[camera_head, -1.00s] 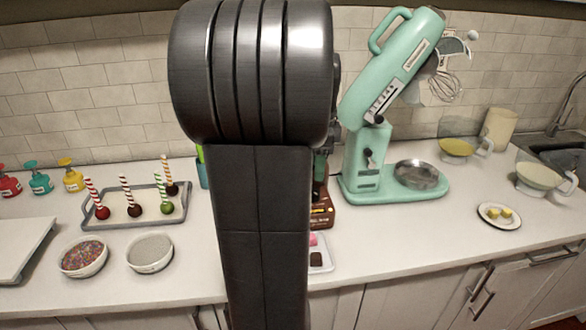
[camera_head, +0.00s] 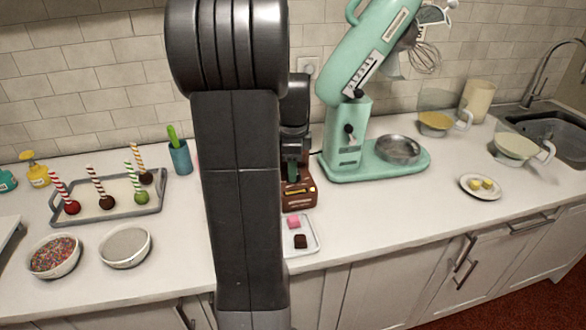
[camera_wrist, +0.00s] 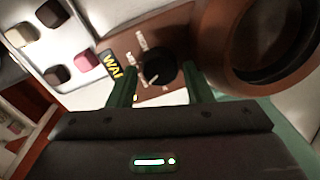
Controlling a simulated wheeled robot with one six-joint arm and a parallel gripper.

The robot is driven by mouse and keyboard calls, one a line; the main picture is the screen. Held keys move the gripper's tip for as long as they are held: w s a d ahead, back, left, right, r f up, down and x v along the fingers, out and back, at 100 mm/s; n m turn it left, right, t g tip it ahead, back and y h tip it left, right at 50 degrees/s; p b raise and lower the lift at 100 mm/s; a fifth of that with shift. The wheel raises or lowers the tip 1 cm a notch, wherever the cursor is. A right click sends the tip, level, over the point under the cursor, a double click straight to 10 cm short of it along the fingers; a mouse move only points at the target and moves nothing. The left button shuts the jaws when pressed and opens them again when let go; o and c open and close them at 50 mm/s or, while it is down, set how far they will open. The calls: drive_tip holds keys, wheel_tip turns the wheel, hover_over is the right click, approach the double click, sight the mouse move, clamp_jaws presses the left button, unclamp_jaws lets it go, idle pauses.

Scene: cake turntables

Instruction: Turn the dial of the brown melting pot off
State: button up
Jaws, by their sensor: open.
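The brown melting pot (camera_head: 299,197) stands on the counter beside the mint mixer, partly hidden by my arm. In the wrist view, its brown body (camera_wrist: 265,85) and round bowl fill the upper right. Its black round dial (camera_wrist: 158,68) is on the front panel, with pale marks around it and a yellow-lettered label (camera_wrist: 112,65) beside it. A pale line on the dial points toward the lower left. My gripper (camera_wrist: 161,76) is open, its green fingers on either side of the dial; contact cannot be told. In the head view, my gripper (camera_head: 291,172) is at the pot's front.
A small tray (camera_head: 312,240) with a pink and a dark sweet lies in front of the pot. The mint mixer (camera_head: 345,130) stands close on the right, and a teal cup (camera_head: 180,157) on the left. The counter's front right is mostly clear.

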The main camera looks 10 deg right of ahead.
drive_tip(key=shift+f, duration=0.65)
drive_tip(key=c, duration=0.7)
drive_tip(key=shift+r+n, duration=0.1)
drive_tip(key=shift+n, duration=0.2)
drive_tip(key=n+p, duration=0.1)
drive_tip(key=n, duration=0.3)
drive_tip(key=shift+n+p, duration=0.3)
drive_tip(key=shift+p, duration=0.05)
drive_tip(key=shift+d+n+y+p, duration=0.1)
drive_tip(key=shift+n+y+p, duration=0.3)
drive_tip(key=shift+n, duration=1.9)
